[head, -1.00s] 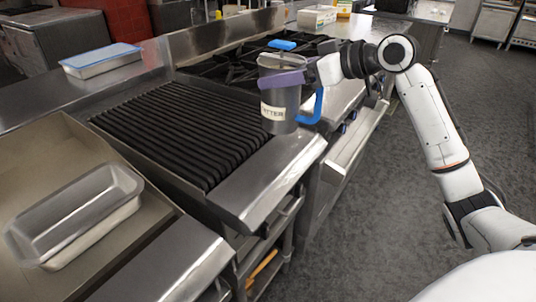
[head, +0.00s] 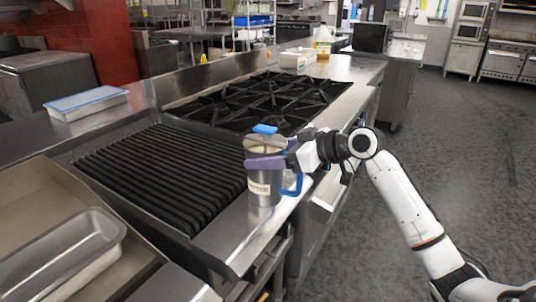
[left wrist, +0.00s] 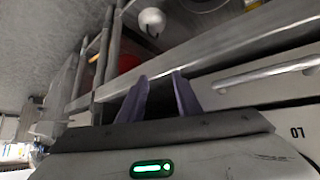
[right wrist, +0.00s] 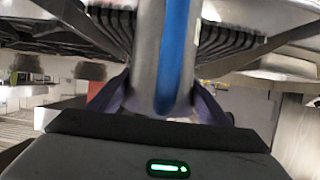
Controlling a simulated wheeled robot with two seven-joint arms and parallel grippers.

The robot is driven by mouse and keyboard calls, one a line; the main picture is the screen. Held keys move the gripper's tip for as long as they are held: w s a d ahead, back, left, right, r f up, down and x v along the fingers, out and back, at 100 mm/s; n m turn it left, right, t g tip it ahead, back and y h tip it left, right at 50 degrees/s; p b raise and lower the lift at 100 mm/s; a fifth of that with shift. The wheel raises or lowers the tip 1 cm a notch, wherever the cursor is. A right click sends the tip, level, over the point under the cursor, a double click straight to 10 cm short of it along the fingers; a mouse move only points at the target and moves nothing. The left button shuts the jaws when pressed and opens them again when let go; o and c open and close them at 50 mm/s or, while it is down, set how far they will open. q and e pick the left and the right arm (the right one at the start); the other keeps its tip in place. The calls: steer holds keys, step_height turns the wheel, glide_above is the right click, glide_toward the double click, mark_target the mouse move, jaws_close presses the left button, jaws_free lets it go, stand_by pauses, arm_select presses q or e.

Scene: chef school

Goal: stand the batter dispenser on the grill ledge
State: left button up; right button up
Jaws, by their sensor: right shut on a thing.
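The batter dispenser (head: 264,183) is a grey cylinder with a label, a blue handle at its right and a blue piece on top. In the head view it is upright at the front steel ledge (head: 240,231) of the ridged grill (head: 160,172). I cannot tell whether its base touches the ledge. My right gripper (head: 266,163) is shut on the dispenser near its upper part. In the right wrist view the dispenser (right wrist: 150,60) fills the space between the fingers (right wrist: 160,100). My left gripper (left wrist: 162,85) shows only in the left wrist view, fingers apart and empty.
A black burner range (head: 265,100) lies behind the grill. A metal pan (head: 70,255) rests on the griddle at the left. A blue-lidded container (head: 87,102) stands at the back left. Open floor (head: 450,150) lies at the right.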

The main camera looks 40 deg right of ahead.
steer(key=shift+r, duration=0.15)
steer(key=o, duration=2.1)
steer(key=shift+f, duration=0.2)
steer(key=shift+r, duration=0.2)
steer(key=p+v, duration=0.1)
steer(key=v, duration=1.1)
